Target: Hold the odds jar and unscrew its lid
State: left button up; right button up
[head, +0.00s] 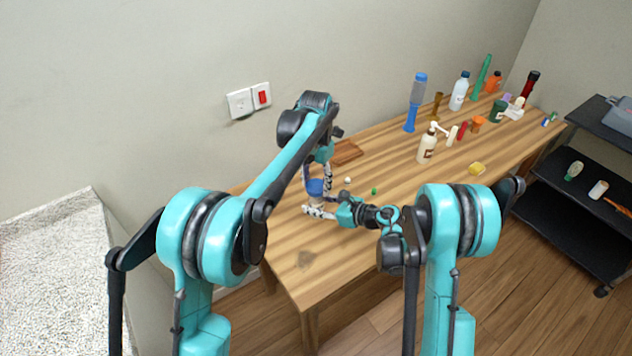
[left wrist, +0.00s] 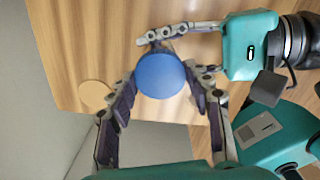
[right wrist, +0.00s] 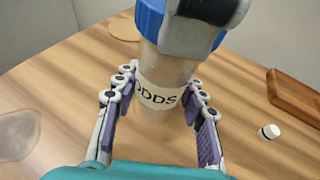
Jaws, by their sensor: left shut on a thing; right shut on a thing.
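The odds jar (right wrist: 160,85) is a clear jar with a white label and a blue lid (left wrist: 160,76). It stands upright on the wooden table, near the left end in the head view. My left gripper (head: 316,186) comes down from above, with its fingers shut on either side of the lid. My right gripper (head: 313,207) reaches in low from the side. Its fingers are shut around the jar body at label height in the right wrist view. The lid sits on the jar's top; part of it is hidden by a left finger in that view.
A brown wooden tray (head: 347,153) lies behind the jar. A small white cap (right wrist: 269,131) and a small green piece (head: 374,191) lie to its right. Several bottles, including a white pump bottle (head: 427,145), stand farther right. A dark cart (head: 590,150) stands beyond the table.

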pick_arm(q)
jog(key=o, duration=1.5)
jog(key=shift+f, duration=0.1)
jog(key=m, duration=0.4)
jog(key=shift+m, duration=1)
jog(key=m, duration=0.3)
jog(key=shift+m, duration=1.5)
